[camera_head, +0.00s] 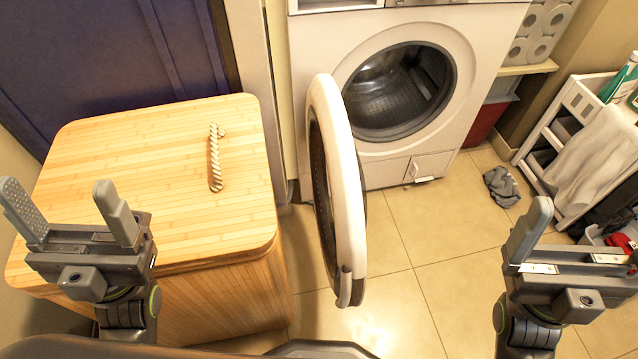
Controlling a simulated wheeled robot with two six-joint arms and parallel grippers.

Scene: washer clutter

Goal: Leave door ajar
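The washer (450,30) stands at the back centre. Its round door (348,185) is swung wide open, projecting from the left side of the opening toward me and seen nearly edge-on. The dark drum (398,92) is exposed and looks empty. My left gripper (58,190) is open and empty over the front left of the wooden hamper, well left of the door. My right gripper (590,222) is at the lower right, well right of the door. Its left finger stands apart with nothing against it; the other finger is out of view.
A wooden hamper (110,150) with a rope handle (215,160) stands left of the door. A grey cloth (501,186) lies on the tiled floor (440,235). A white rack (560,130) with a towel (600,155) stands right. Floor between door and rack is mostly clear.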

